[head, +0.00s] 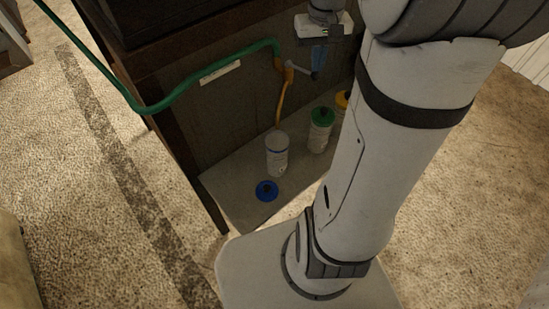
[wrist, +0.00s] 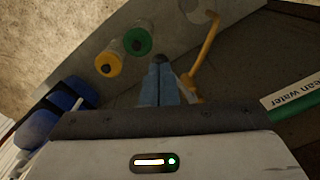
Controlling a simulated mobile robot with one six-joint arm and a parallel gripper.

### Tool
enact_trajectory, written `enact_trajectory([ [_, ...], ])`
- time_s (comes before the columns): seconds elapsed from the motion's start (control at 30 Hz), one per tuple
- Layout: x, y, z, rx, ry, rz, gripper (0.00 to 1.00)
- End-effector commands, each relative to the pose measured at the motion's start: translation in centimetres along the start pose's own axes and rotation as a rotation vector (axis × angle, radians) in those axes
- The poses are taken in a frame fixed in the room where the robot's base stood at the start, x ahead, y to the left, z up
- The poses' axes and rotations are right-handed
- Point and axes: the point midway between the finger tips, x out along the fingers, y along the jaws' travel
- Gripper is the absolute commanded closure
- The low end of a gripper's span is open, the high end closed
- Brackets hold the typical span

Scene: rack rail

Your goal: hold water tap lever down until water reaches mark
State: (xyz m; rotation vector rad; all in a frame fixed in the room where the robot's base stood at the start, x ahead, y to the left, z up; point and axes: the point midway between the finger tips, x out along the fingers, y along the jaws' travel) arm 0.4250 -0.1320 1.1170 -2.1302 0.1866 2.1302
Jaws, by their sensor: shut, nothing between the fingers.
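My gripper (head: 319,66) is shut and empty, its blue fingers pointing down at the tap lever's free end. In the wrist view the fingertips (wrist: 161,62) are close beside the grey lever (wrist: 186,82); I cannot tell whether they touch. In the head view the lever (head: 300,70) sticks out to the right from the orange tap and slopes slightly down. The orange spout (head: 281,103) curves down to the mouth of an open white bottle (head: 277,158) with a blue band. The water level and any flow cannot be made out.
A blue cap (head: 266,191) lies in front of the open bottle. A green-capped bottle (head: 321,130) and a yellow-capped bottle (head: 342,99) stand to its right. A green hose (head: 185,86) runs to the tap. A "clean water" label (wrist: 293,91) is on the panel.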

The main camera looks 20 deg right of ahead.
Motion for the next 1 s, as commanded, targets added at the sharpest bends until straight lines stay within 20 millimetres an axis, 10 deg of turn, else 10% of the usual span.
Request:
enact_trajectory([
  [1.0, 3.8, 0.0, 0.0, 0.0, -0.001, 0.0, 1.0],
])
